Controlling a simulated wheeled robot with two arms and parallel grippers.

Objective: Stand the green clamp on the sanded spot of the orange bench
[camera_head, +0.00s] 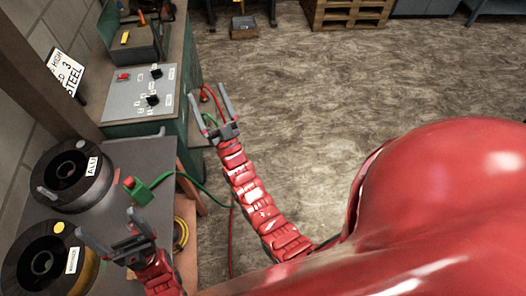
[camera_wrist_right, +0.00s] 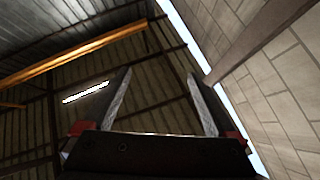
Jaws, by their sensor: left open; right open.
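A green clamp (camera_head: 138,191) with a red end lies on the grey-topped bench at the left of the head view. A green cable runs from it to the right. My left gripper (camera_head: 108,225) is open and empty, just nearer than the clamp and apart from it. My right gripper (camera_head: 209,90) is open and empty beside the green machine, over the floor. In the right wrist view its fingers (camera_wrist_right: 158,77) stand apart with nothing between them. An orange-brown side (camera_head: 189,190) shows at the bench's right edge. I cannot make out a sanded spot.
Two cable spools, one marked ALU (camera_head: 70,176) and a nearer one (camera_head: 48,262), stand on the grey top (camera_head: 150,152). A control panel (camera_head: 140,92) stands behind. Green and red cables hang near my right arm. The floor (camera_head: 310,120) to the right is clear.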

